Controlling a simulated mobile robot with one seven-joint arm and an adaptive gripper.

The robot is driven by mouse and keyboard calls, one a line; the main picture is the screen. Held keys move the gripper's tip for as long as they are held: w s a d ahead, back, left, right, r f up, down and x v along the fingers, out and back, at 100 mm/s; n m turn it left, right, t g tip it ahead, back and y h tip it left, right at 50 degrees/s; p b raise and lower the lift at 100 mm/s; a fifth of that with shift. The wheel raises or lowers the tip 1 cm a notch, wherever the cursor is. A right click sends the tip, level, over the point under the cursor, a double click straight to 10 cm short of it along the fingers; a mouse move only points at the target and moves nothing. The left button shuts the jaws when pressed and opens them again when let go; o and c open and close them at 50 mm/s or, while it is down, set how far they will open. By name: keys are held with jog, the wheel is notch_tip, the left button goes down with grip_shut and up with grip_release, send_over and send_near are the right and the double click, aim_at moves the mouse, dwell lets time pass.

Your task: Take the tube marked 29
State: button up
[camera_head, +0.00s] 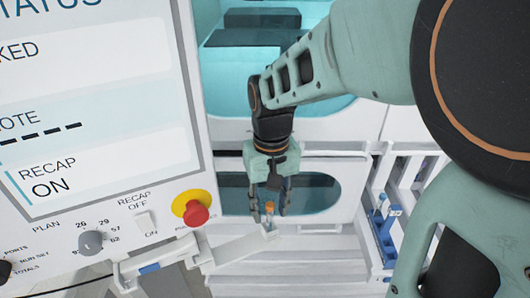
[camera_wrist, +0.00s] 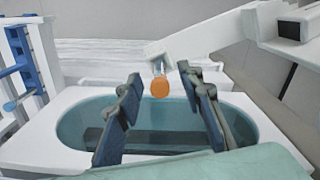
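A small tube with an orange cap (camera_head: 269,207) stands at the end of a white track arm (camera_head: 238,251). In the wrist view its orange cap (camera_wrist: 160,89) shows between the fingertips, with part of the clear tube behind it. No number can be read on it. My gripper (camera_head: 269,211) is open, pointing down, with one finger on each side of the tube. In the wrist view the gripper (camera_wrist: 162,82) shows clear gaps between both fingers and the cap. I cannot tell how far down the tube the fingers reach.
A panel (camera_head: 95,110) on the left has a status screen, a plan knob (camera_head: 91,243) and a red stop button (camera_head: 195,213). A blue rack (camera_head: 385,235) with a tube stands at right. A white housing with a teal window (camera_wrist: 75,125) lies below the fingers.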

grip_shut()
jog(key=shift+r, duration=0.2)
